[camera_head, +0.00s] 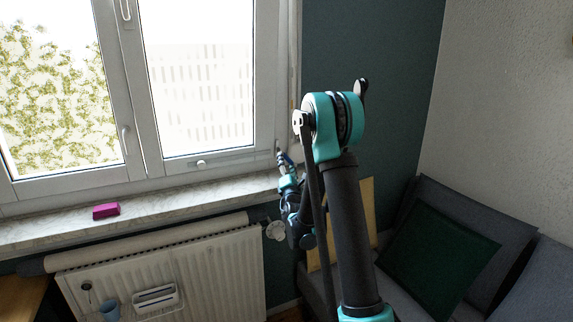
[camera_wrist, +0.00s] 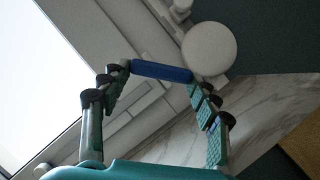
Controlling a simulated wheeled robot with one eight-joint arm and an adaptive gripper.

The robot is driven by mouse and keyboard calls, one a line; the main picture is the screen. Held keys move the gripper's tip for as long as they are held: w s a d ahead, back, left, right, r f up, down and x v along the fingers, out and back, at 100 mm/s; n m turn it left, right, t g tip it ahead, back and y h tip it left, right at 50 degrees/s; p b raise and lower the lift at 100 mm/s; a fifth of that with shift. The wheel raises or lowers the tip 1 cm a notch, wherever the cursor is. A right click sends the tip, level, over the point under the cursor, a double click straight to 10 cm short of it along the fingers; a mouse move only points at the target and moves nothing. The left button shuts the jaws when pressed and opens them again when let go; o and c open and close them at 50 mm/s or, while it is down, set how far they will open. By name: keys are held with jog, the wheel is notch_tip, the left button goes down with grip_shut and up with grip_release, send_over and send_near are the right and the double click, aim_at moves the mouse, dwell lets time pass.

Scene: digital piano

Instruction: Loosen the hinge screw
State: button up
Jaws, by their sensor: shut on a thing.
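My gripper (camera_wrist: 160,75) is shut on a blue bar-shaped thing (camera_wrist: 158,71), which spans between its fingertips in the wrist view. In the head view my gripper (camera_head: 286,170) is at the lower right corner of the window, and a bit of blue (camera_head: 284,158) shows at its tip. The pale hinge part (camera_head: 278,146) on the window frame is just above it. The hinge screw itself is too small to make out. In the wrist view a pale round disc (camera_wrist: 210,48) lies just beyond the blue thing; I cannot tell whether they touch.
A marble windowsill (camera_head: 165,200) runs under the window, with a magenta block (camera_head: 106,211) on it. A white radiator (camera_head: 200,275) stands below, with a valve (camera_head: 275,231) at its right. A grey sofa with a green cushion (camera_head: 437,262) is at the right.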

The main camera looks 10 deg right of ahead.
jog(key=shift+s+d+f, duration=0.1)
jog(key=shift+s+d, duration=0.1)
jog(key=shift+s, duration=0.4)
dwell(0.5)
jog(key=shift+s, duration=0.15)
